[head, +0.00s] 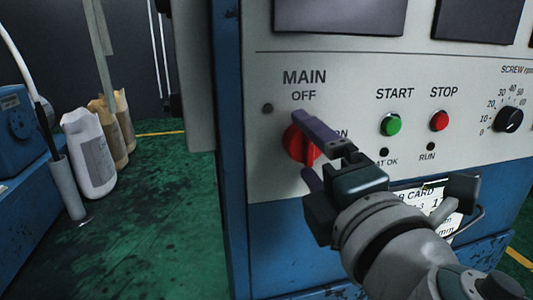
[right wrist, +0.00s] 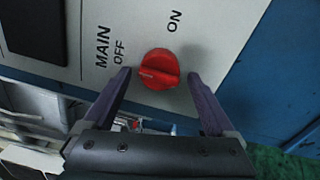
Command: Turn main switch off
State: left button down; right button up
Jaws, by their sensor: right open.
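The main switch is a round red knob (head: 296,143) on the pale panel, below the words MAIN and OFF, with ON to its right. My right gripper (head: 304,147) is open in front of it, one finger above and one below, partly hiding the knob and the ON label. In the right wrist view the knob (right wrist: 158,68) lies between the two spread fingers (right wrist: 160,75), with a visible gap on each side. Its raised grip has a pale mark at the end on the OFF side, seemingly upright on the panel. My left gripper is not in view.
A green START button (head: 391,124), a red STOP button (head: 439,120) and a black screw dial (head: 509,119) sit to the right. A card holder (head: 465,218) is below, behind my arm.

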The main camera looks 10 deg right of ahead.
jog(key=s+b, duration=0.2)
jog(key=s, duration=0.8)
jog(key=shift+d+f, duration=0.15)
jog(key=shift+f, duration=0.05)
